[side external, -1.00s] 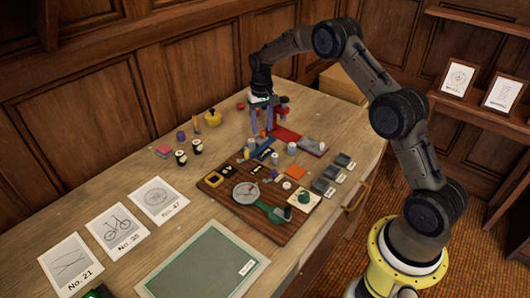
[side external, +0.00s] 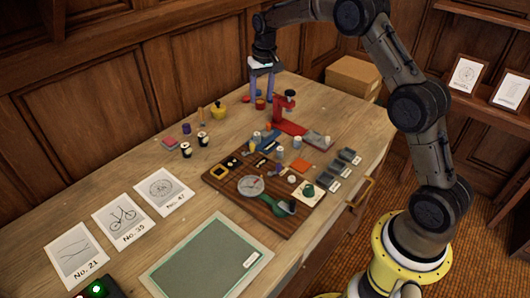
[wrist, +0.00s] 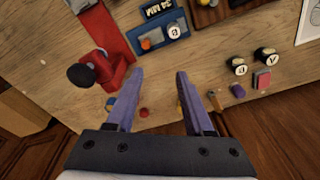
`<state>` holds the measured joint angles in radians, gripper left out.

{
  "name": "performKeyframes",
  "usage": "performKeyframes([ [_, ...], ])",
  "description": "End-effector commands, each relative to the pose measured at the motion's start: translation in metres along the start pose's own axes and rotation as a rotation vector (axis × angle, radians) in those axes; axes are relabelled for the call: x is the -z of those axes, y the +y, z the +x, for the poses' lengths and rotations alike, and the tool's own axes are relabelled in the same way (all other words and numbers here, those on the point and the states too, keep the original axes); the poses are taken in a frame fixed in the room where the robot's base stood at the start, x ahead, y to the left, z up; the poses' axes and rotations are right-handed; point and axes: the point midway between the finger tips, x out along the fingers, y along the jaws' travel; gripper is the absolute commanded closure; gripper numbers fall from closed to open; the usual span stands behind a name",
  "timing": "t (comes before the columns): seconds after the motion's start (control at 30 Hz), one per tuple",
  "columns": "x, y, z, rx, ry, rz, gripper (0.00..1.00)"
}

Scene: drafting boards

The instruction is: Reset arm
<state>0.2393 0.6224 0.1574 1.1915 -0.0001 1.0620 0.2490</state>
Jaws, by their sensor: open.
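My gripper (side external: 261,88) is open and empty, raised above the back part of the wooden table (side external: 140,175). In the wrist view its two purple fingers (wrist: 160,95) stand well apart with nothing between them but the table. A red stand with a dark knob (side external: 287,115) is to the right of my gripper in the side view; it also shows at the upper left of the wrist view (wrist: 112,70). Small red pieces and a yellow pot (side external: 219,111) lie near and below the fingers.
A dark wooden board (side external: 225,197) holds several small items, a round dish and a green tool. Picture cards (side external: 120,220) and a green drafting mat (side external: 205,258) lie toward the front. A cardboard box (side external: 352,78) stands behind. Wood-panelled wall runs along the left.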

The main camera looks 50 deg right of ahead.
Motion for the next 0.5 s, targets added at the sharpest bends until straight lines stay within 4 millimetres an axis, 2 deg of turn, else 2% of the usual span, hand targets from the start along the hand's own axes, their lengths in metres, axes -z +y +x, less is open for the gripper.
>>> performKeyframes([
  [0.03, -0.005, -0.008, -0.034, 0.014, 0.044, -0.016, 0.47],
  [0.2, -0.044, -0.021, -0.119, 0.048, 0.144, -0.066, 0.47],
  [0.4, -0.112, -0.022, -0.191, 0.084, 0.241, -0.136, 0.47],
  [0.5, -0.151, -0.017, -0.215, 0.101, 0.283, -0.175, 0.47],
])
